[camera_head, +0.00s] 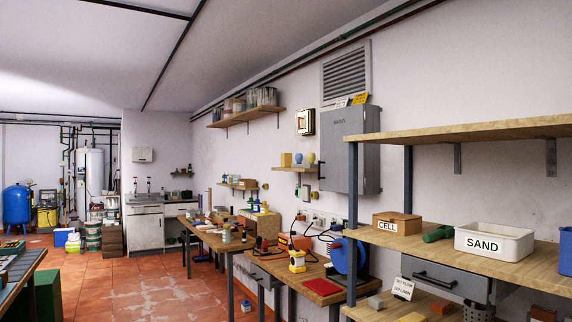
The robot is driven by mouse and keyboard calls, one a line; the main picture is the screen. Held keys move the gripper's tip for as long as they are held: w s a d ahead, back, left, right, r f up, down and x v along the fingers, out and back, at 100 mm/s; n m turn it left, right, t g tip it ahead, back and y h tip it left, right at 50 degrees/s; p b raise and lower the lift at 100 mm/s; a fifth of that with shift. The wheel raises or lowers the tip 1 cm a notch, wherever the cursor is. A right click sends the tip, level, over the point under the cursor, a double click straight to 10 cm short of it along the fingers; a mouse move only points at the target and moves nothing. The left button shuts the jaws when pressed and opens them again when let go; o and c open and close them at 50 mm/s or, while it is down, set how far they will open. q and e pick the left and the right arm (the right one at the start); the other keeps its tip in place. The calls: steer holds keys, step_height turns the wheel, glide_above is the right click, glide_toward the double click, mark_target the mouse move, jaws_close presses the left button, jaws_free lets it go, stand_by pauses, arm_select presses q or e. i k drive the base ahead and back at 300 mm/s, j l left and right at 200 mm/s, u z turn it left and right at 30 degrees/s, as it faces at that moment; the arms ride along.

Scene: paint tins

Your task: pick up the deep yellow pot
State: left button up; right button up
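Neither of my grippers is in view. Several yellow things show, and I cannot tell for certain which is the deep yellow pot. A deep yellow item (286,160) stands on the small wall shelf (296,169), left of a blue rounded pot (298,158) and a paler yellow rounded one (311,158). A yellow and white container (297,262) stands upright on the near workbench. All are small and far off. Nothing is seen touching them.
The workbench (280,268) along the right wall also holds a red flat item (322,287) and a blue reel (340,257). A shelf unit with a SAND tub (494,243) and a CELL box (397,223) stands close at right. The tiled floor (150,290) is mostly open at left centre.

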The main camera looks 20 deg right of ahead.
mark_target(287, 158)
steer(key=i+u, duration=0.15)
steer(key=i, duration=2.5)
steer(key=i+z, duration=0.15)
steer(key=i, duration=0.3)
steer(key=i+j+z, duration=0.1)
steer(key=i, duration=0.4)
steer(key=i+j+z, duration=0.15)
steer(key=i, duration=0.3)
steer(key=i+j+z, duration=0.2)
steer(key=i+z, duration=0.2)
steer(key=i+j+z, duration=1)
steer(key=j+z, duration=0.2)
steer(key=j, duration=0.1)
